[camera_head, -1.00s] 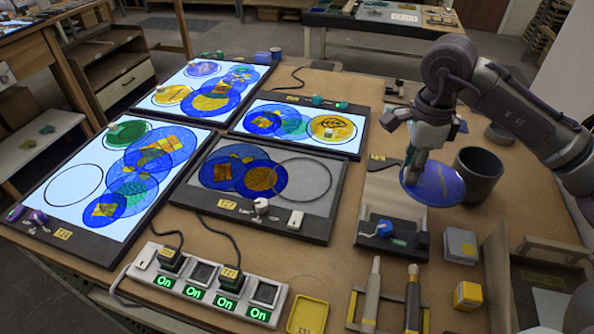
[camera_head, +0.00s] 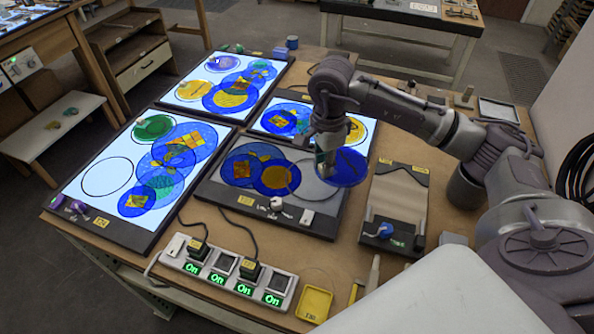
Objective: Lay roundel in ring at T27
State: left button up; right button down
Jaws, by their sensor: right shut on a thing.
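My right gripper (camera_head: 327,158) is shut on a blue roundel (camera_head: 350,168) and holds it above the right edge of the unlit dark panel (camera_head: 262,223), whose tag (camera_head: 245,200) is too small to read surely but looks like T27. The empty ring (camera_head: 309,192) on that panel's grey face is partly hidden behind the gripper and roundel. Overlapping blue discs with yellow pieces (camera_head: 240,170) lie on the left half of the panel. I cannot tell the roundel's exact height. My left gripper is not in view.
A lit panel (camera_head: 95,215) to the left has an empty ring. Two more lit panels (camera_head: 190,100) (camera_head: 283,107) stand behind. A power strip (camera_head: 213,284) with cables, a yellow tray (camera_head: 315,302) and a grey stand (camera_head: 402,195) are near the front and right.

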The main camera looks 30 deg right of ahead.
jog(key=p, duration=0.2)
send_over(297, 184)
notch_tip(297, 184, down, 4)
notch_tip(297, 184, down, 4)
jog(key=shift+f+p, duration=0.1)
jog(key=shift+p, duration=0.6)
jog(key=c, duration=1.5)
grip_release()
jog(key=shift+f, duration=0.15)
jog(key=o, duration=0.5)
